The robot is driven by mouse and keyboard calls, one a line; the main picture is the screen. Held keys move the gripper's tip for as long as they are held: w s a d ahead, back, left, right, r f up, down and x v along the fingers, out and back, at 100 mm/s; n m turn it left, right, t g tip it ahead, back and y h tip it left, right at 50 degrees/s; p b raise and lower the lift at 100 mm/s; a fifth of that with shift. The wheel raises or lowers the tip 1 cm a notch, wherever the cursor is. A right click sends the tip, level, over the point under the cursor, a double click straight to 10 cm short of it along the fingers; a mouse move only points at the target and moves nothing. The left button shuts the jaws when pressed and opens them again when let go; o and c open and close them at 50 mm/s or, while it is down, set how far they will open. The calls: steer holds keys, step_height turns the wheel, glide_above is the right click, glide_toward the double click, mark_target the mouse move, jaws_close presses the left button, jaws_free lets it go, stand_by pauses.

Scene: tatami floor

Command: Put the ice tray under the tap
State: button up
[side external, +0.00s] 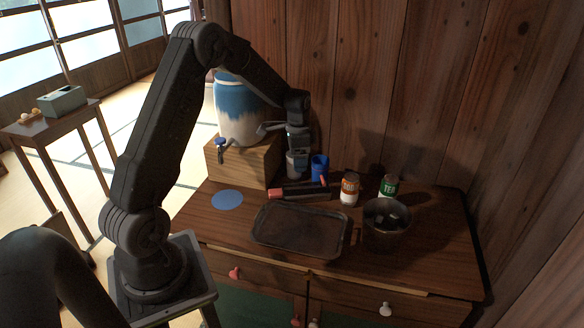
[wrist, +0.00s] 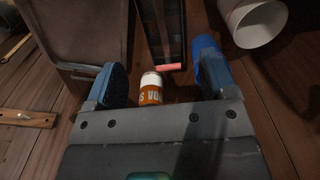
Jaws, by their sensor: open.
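The long dark ice tray (side external: 303,190) with red ends lies on the cabinet top, behind a wide baking tray. In the wrist view the ice tray (wrist: 162,30) shows dark, with a pinkish near end. The tap (side external: 221,145) sticks out of a blue-and-white dispenser (side external: 240,112) on a wooden box. A flat blue disc (side external: 227,200) lies below the tap. My gripper (side external: 299,152) is above the back of the cabinet top, by the ice tray. In the wrist view my gripper (wrist: 162,78) is open, with nothing clearly held; the ice tray's end lies beyond its fingers.
An orange-labelled can (side external: 350,189), a green can (side external: 389,187) and a dark pot (side external: 385,226) stand at the right. The baking tray (side external: 302,252) fills the front middle. Clear top surrounds the blue disc.

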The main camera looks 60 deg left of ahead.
steer(key=s+d+r+n+t, duration=0.1)
steer(key=s+d+r, duration=0.3)
steer(key=d+r, duration=0.4)
steer(key=s+d+r+n+t, duration=0.1)
steer(key=s+d+r+t, duration=0.1)
steer(key=s+d+r, duration=0.4)
steer(key=s+d+r+n+t, duration=0.2)
steer(key=s+d+r, duration=0.3)
steer(key=s+d, duration=0.5)
steer(key=shift+s, duration=0.95)
steer(key=shift+o, duration=0.3)
steer(key=shift+s+d+f, duration=0.1)
steer(key=shift+s+d, duration=0.2)
steer(key=shift+s, duration=0.2)
